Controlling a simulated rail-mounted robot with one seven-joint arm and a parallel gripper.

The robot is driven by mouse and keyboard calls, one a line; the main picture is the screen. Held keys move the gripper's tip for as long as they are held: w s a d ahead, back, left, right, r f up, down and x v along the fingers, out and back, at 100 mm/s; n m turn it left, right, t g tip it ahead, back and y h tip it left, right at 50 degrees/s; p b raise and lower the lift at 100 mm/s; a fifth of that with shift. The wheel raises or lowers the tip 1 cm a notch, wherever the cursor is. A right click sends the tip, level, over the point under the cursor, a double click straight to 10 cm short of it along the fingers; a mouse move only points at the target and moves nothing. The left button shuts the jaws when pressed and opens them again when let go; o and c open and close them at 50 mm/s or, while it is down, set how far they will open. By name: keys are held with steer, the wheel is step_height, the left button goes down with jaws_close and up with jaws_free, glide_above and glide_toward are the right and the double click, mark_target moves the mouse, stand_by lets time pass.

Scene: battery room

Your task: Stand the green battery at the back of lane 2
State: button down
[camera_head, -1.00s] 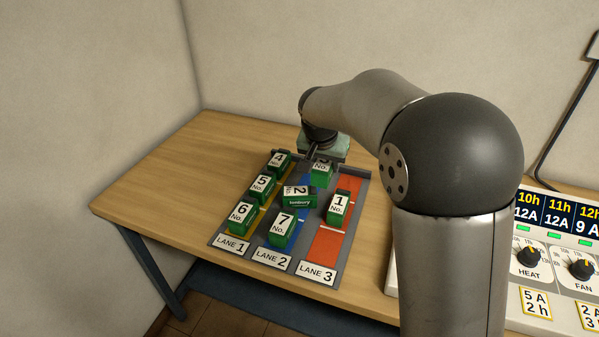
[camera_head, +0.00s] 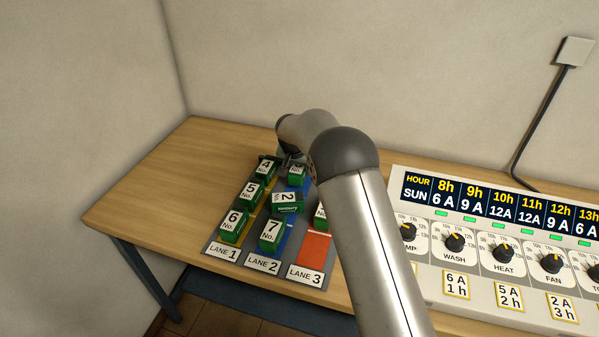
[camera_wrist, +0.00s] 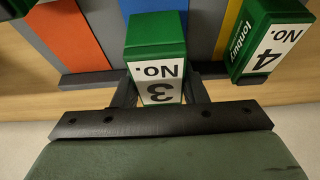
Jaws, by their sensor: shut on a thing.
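The green battery No. 3 (camera_head: 297,171) is at the back end of blue lane 2 (camera_head: 285,243) in the head view. It also shows in the wrist view (camera_wrist: 156,55), upright between my two fingers. My gripper (camera_wrist: 158,92) is shut on it; in the head view the gripper (camera_head: 291,160) is partly hidden by my arm. Whether the battery's base touches the lane floor is hidden. Green battery No. 2 (camera_head: 287,202) sits turned in the middle of lane 2, and No. 7 (camera_head: 270,235) stands at its front.
Lane 1 holds batteries No. 4 (camera_head: 265,170), No. 5 (camera_head: 250,194) and No. 6 (camera_head: 233,225); No. 4 (camera_wrist: 268,45) is close beside my gripper. Battery No. 1 (camera_head: 321,216) in lane 3 is partly behind my arm. A control panel (camera_head: 480,240) stands at right. Table space at left is clear.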

steer(key=shift+f, duration=1.35)
steer(key=shift+f, duration=0.25)
steer(key=c, duration=0.9)
jaws_free()
steer(key=shift+o, duration=0.2)
